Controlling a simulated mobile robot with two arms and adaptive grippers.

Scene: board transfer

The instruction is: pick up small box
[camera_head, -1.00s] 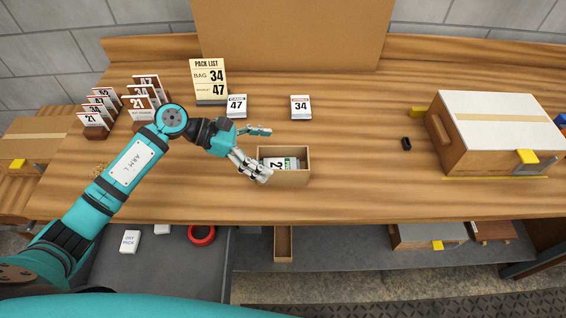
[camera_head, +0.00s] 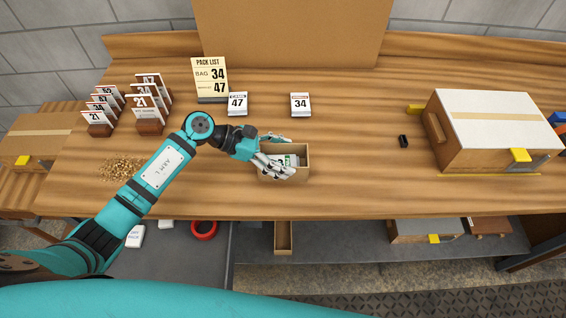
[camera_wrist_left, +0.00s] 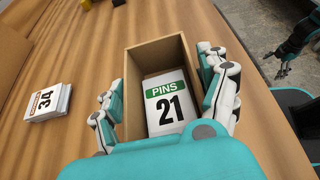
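The small box (camera_head: 308,162) is an open-topped wooden box near the front edge of the workbench. In the left wrist view the box (camera_wrist_left: 133,78) holds white cards, the top one (camera_wrist_left: 168,103) marked PINS 21. My left gripper (camera_head: 287,160) is over the box, with its fingers partly covering it in the head view. In the left wrist view the left gripper (camera_wrist_left: 162,80) is open, one finger on each side of the box. I cannot tell whether they touch its walls. My right gripper (camera_wrist_left: 282,66) shows small and far off at the right; its opening is unclear.
Behind the box stand a 47 card pack (camera_head: 237,104), a 34 card pack (camera_head: 300,105) and a pack list sign (camera_head: 210,80). Card racks (camera_head: 148,118) and brown pellets (camera_head: 122,168) are at the left. A large box (camera_head: 495,130) is at the right. The bench between is mostly clear.

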